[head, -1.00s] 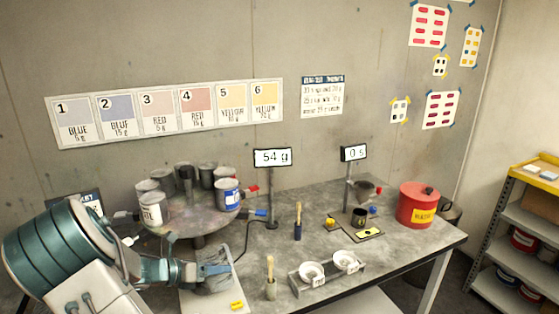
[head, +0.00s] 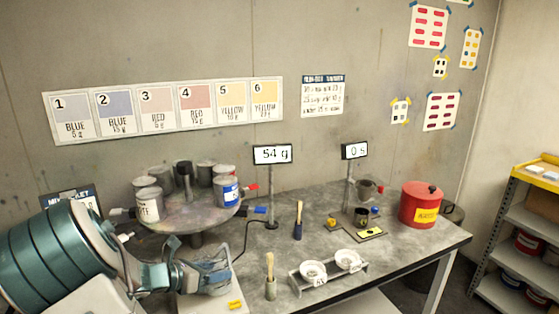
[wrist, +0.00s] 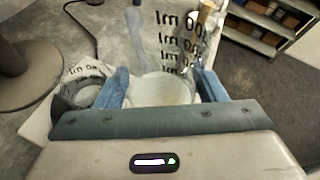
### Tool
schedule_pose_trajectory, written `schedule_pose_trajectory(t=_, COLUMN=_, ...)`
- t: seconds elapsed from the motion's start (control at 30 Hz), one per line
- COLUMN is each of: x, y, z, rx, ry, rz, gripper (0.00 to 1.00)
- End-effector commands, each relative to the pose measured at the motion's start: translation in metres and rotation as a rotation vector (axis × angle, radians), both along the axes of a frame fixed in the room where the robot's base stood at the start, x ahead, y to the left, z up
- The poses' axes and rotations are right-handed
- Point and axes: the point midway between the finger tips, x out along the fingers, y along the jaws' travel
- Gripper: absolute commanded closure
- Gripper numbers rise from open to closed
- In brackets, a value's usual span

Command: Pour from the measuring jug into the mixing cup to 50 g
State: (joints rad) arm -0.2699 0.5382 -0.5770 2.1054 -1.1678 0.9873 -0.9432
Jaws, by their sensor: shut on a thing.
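My gripper (wrist: 162,92) is shut on the clear measuring jug (wrist: 165,48), which has dark ml marks on its wall. In the head view my gripper (head: 212,275) is at the lower left, in front of the round stand, and the jug is hard to make out there. A second clear cup with printed marks, apparently the mixing cup (wrist: 82,85), stands just left of the jug on a pale surface. A display on a post (head: 272,154) reads 54 g. The level inside either vessel cannot be told.
A round stand (head: 188,222) with several paint cans is behind my gripper. A brush in a holder (head: 270,285), a rack with two white dishes (head: 300,284) and a red can (head: 421,205) stand to the right. A second display (head: 354,151) reads 0 s.

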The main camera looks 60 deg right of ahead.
Motion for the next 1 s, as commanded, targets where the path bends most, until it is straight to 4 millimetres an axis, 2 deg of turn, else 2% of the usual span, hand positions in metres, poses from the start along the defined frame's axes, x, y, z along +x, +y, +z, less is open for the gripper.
schedule_pose_trajectory(t=0.47, x=-0.003, y=0.001, z=0.001, rx=-0.006, ry=-0.026, rz=0.0, gripper=0.64)
schedule_pose_trajectory(t=1.0, x=-0.046, y=0.013, z=0.031, rx=-0.048, ry=-0.184, rz=0.0, gripper=0.64)
